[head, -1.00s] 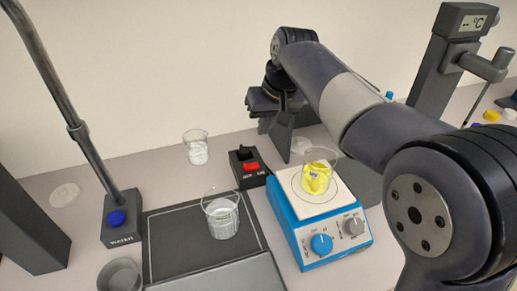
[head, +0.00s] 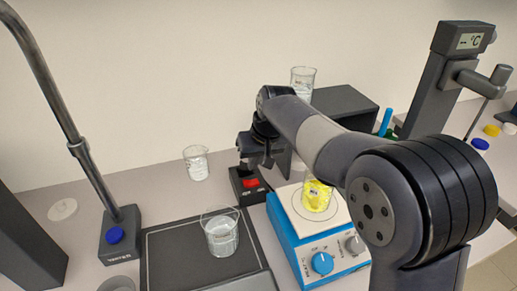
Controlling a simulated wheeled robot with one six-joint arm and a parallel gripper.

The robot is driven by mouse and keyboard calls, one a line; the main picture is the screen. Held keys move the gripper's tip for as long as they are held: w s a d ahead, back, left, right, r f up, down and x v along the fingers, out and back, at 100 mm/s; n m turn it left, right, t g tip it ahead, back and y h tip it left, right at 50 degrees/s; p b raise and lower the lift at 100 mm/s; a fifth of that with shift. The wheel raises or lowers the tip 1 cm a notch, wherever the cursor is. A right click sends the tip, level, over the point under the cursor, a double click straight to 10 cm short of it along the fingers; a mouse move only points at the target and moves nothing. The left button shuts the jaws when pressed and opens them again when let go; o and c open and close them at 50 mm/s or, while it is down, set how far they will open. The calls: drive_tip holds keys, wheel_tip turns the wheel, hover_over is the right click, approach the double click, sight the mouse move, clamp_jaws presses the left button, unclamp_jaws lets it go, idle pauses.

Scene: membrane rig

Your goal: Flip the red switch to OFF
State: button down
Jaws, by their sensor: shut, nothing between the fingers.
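The red switch (head: 250,183) sits on a small black box (head: 240,195) with tiny white lettering on its front, too small to read. The box stands left of the blue hotplate. My gripper (head: 247,163) is shut and empty, pointing down just above and behind the switch. It hides the back part of the box. I cannot tell whether its fingertips touch the switch or which way the switch is tipped.
The blue hotplate (head: 309,248) carries a beaker of yellow liquid (head: 316,195) close beside the switch box. Glass beakers stand to the left (head: 196,162) and on the dark pad (head: 221,232).

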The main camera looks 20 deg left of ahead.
sight(245, 183)
drive_tip(key=shift+s+a+f, duration=0.15)
drive_tip(key=shift+a+f, duration=0.1)
drive_tip(key=shift+f, duration=0.55)
drive_tip(key=shift+s+a+f, duration=0.15)
drive_tip(key=shift+a+f, duration=0.1)
drive_tip(key=shift+f, duration=0.55)
drive_tip(key=shift+s+a+f, duration=0.15)
drive_tip(key=shift+a+f, duration=0.1)
drive_tip(key=shift+f, duration=0.55)
drive_tip(key=shift+s+a+f+t+h+p, duration=0.4)
drive_tip(key=shift+f+t+h+p, duration=0.05)
drive_tip(key=shift+t+h, duration=0.05)
drive_tip(key=shift+w+d, duration=0.1)
drive_tip(key=shift+w, duration=0.05)
drive_tip(key=shift+w+d+r, duration=0.15)
drive_tip(key=shift+w+d, duration=0.35)
drive_tip(key=shift+d, duration=0.1)
